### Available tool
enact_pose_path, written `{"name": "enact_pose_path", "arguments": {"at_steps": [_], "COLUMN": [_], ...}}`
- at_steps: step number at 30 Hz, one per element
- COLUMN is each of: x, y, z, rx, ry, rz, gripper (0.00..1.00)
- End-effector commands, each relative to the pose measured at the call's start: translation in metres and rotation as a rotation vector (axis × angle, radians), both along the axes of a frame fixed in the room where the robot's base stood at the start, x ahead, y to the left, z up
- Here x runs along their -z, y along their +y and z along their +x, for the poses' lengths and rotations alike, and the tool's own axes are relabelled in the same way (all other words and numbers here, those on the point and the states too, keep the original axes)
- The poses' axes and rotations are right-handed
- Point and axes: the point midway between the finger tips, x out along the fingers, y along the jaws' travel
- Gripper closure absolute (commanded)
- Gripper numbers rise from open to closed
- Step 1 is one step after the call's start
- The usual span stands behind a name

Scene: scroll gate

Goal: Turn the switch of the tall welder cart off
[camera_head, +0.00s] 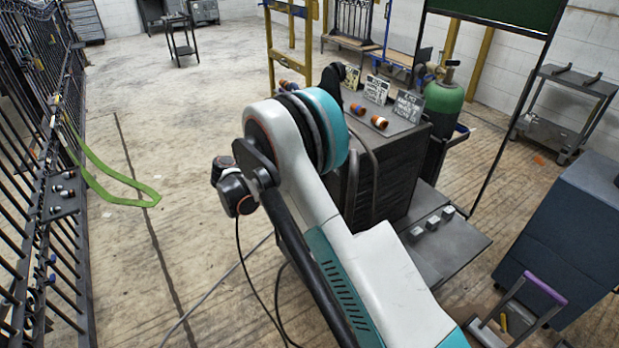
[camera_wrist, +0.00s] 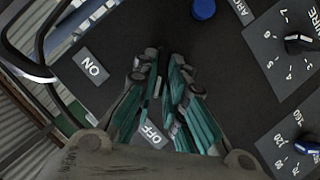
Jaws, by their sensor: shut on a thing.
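The tall welder cart (camera_head: 401,178) is a dark box with a sloped, labelled control panel, behind my arm in the head view. The wrist view looks down on its dark panel. An ON label (camera_wrist: 91,67) is at the upper left, and an OFF label (camera_wrist: 153,134) shows partly behind the fingers. My gripper (camera_wrist: 162,78) is down at the panel between these labels. Its fingers are shut on the switch, which they mostly hide, so its exact angle cannot be told. My gripper is hidden in the head view.
A blue button (camera_wrist: 204,9), a wire dial (camera_wrist: 299,44) and a blue knob (camera_wrist: 307,146) sit near my fingers. A green gas cylinder (camera_head: 444,101) stands behind the cart. A blue cabinet (camera_head: 565,225) is at right, a black gate (camera_head: 40,180) at left. Floor between is mostly clear.

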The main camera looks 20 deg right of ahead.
Motion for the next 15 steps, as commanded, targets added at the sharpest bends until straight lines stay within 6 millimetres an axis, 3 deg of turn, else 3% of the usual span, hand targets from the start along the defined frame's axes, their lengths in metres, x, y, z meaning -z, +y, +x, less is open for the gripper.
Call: {"name": "enact_pose_path", "arguments": {"at_steps": [15], "x": [0.0007], "y": [0.0007], "z": [0.0004], "rx": [-0.002], "ry": [0.034], "rz": [-0.009], "gripper": [1.00]}}
